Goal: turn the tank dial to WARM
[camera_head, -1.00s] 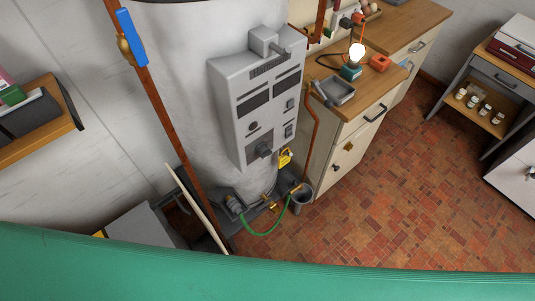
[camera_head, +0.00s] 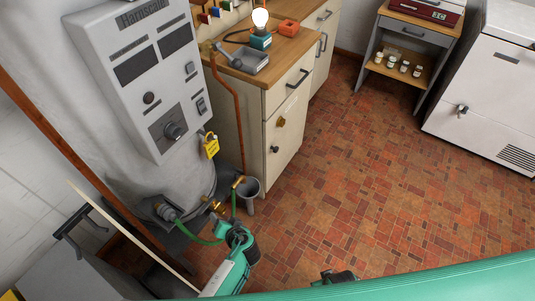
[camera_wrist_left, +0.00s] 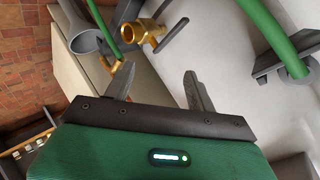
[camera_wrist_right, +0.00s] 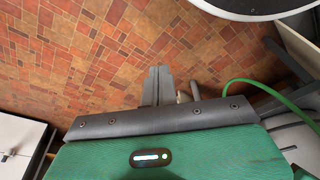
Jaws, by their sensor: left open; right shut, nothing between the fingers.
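The tank dial (camera_head: 174,130) is a dark round knob on a dark square plate, low on the grey control panel (camera_head: 125,100) in the head view. Its marks are too small to read. My left gripper (camera_head: 243,240) is below and to the right of the dial, well apart from it, near the hose fittings. In the left wrist view its two fingers (camera_wrist_left: 158,88) are spread with nothing between them. My right gripper (camera_head: 336,277) is low in the head view over the floor. In the right wrist view its fingers (camera_wrist_right: 158,80) are together and empty.
Brass fittings (camera_wrist_left: 150,32), a green hose (camera_head: 196,239) and a grey cup (camera_head: 249,187) are near the tank's foot. A copper pipe (camera_head: 75,155) slants left of the panel. Open floor (camera_head: 370,190) lies right.

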